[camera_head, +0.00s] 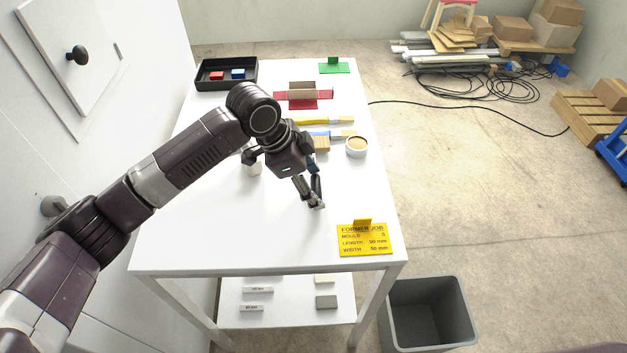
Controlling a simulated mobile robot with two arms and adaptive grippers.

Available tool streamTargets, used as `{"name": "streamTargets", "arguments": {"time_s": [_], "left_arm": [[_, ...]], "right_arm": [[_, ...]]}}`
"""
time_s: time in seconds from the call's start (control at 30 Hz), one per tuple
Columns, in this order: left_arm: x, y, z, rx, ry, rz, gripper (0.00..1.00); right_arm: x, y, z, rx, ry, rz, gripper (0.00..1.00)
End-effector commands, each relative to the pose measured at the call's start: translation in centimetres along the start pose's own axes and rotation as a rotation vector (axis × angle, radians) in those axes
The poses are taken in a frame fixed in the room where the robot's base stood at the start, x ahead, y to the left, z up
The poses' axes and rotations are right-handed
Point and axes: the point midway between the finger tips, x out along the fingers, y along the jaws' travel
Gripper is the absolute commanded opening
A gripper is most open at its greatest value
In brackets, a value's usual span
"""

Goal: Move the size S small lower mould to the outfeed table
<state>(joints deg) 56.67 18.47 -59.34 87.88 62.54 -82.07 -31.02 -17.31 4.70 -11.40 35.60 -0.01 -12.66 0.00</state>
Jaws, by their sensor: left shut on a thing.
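My left gripper (314,203) is over the front middle of the white table (210,240), pointing down. Its fingers are close together on a small thing that they mostly hide, so I cannot tell which part it is. I cannot tell whether that thing touches the tabletop. I cannot pick out the size S small lower mould with certainty. A grey block (326,301) and a pale block (325,279) lie on the lower shelf (285,312). My right gripper is not in view.
A yellow job sign (364,241) stands at the front right corner. A round cup (357,147), brushes (325,120), a red former (304,97), a green piece (334,67) and a black tray (226,76) stand farther back. A grey bin (430,310) is on the floor.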

Motion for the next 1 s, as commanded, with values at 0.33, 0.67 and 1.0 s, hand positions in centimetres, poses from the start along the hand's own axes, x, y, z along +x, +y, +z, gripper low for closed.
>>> {"name": "streamTargets", "arguments": {"time_s": [0.33,0.67,1.0], "left_arm": [[0.3,-0.1,0.1,0.001,0.003,-0.004,0.33],[0.3,0.0,0.1,0.0,0.001,-0.002,0.79],[-1.9,-0.1,0.1,0.001,0.002,-0.006,0.79]], "right_arm": [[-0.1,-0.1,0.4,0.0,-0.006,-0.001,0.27],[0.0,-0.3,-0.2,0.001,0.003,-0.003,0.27],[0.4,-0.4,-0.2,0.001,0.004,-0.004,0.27]]}}
